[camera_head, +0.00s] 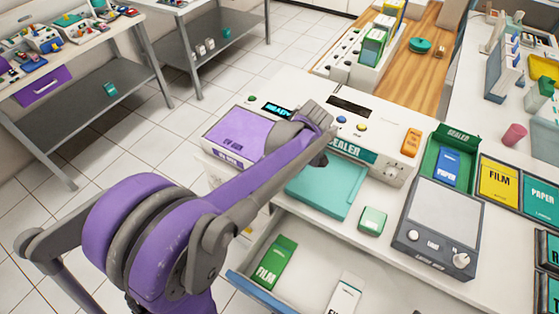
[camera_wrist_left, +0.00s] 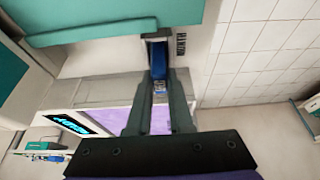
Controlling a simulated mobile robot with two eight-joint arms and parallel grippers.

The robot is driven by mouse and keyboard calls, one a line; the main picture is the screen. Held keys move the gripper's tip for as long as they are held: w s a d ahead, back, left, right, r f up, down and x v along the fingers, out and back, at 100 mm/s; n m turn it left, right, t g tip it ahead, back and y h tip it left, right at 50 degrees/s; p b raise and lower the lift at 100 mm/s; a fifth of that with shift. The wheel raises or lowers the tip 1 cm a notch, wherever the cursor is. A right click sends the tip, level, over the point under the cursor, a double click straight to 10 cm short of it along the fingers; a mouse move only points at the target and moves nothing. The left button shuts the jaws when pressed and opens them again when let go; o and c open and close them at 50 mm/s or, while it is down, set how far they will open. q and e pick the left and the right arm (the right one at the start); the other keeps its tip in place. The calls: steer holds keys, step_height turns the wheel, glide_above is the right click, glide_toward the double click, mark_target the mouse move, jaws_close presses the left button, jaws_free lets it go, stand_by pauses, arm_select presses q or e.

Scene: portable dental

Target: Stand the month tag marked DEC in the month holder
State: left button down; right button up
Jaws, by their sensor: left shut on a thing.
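My left gripper (camera_wrist_left: 160,90) is shut on a small blue tag (camera_wrist_left: 160,58) in the left wrist view. The tag's far end is at a narrow dark-edged slot, the month holder (camera_wrist_left: 156,36), beside a dark label that appears to read MONTH. I cannot tell how deep the tag sits in it, and its lettering is too small to read. In the head view my left arm reaches over the sealer (camera_head: 376,156), its gripper mostly hidden by the wrist; tag and holder are not visible there. My right gripper is not in view.
A teal tray (camera_head: 326,190) sits before the sealer, with an open drawer (camera_head: 310,282) below. A small green box (camera_head: 373,220) and a grey light box (camera_head: 440,225) stand to the right. A purple-topped machine (camera_head: 237,133) is left of the sealer.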

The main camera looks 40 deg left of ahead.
arm_select(q)
steer(key=shift+f, duration=0.25)
stand_by(0.4)
steer(key=c, duration=0.7)
jaws_free()
steer(key=shift+c, duration=0.2)
steer(key=v, duration=1.1)
steer(key=s+d+f+m+t+h, duration=0.2)
steer(key=s+d+f+m+t, duration=0.1)
steer(key=s+m, duration=0.4)
steer(key=s+d+f+m+t+h+p, duration=0.1)
steer(key=s+d+f+m, duration=0.5)
steer(key=m, duration=0.6)
steer(key=shift+s+d+f+t+h, duration=0.3)
steer(key=shift+s+d+t+h, duration=0.4)
steer(key=shift+t+h, duration=0.15)
